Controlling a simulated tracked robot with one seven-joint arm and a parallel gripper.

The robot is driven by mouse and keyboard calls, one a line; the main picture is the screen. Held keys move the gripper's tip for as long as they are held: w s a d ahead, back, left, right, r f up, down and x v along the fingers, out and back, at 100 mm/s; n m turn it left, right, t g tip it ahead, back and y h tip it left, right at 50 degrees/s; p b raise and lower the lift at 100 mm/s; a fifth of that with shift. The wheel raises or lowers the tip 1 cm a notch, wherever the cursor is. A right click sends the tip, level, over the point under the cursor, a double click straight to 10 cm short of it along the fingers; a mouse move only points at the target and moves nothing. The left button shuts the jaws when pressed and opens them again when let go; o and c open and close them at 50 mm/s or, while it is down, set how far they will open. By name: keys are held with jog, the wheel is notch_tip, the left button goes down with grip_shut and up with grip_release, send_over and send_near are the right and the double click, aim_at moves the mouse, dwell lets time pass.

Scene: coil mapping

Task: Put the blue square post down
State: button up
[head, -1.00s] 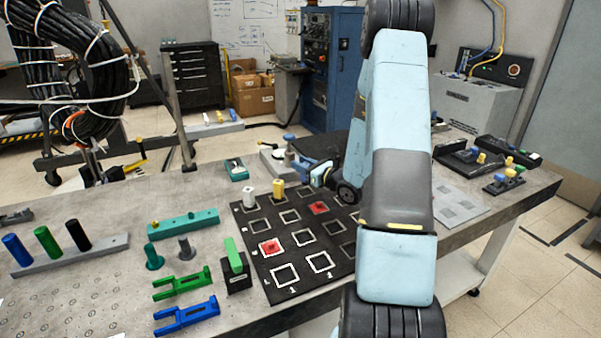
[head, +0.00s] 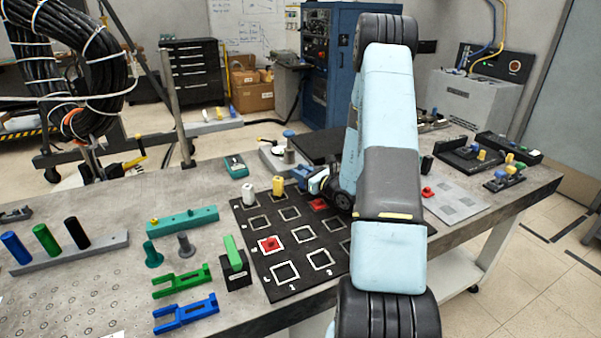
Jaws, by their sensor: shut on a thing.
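The black mat (head: 335,262) with white-outlined squares lies on the bench. My gripper (head: 309,181) is low over its far part, to the right of the yellow post, and points left. It is shut on the blue square post (head: 298,172), of which only a small bluish part shows. The arm and the gripper hide the rest, so I cannot tell whether the post touches the mat. The yellow post (head: 278,187) and the white post (head: 248,194) stand at the mat's far edge.
A red piece (head: 270,244) lies in a near-left square, and another red patch (head: 318,204) shows by my gripper. A grey fixture with a blue knob (head: 290,133) stands behind. A green-topped black block (head: 236,268) stands left of the mat. The near squares are empty.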

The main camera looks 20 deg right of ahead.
jog(key=o, duration=1.1)
jog(key=shift+r, duration=0.1)
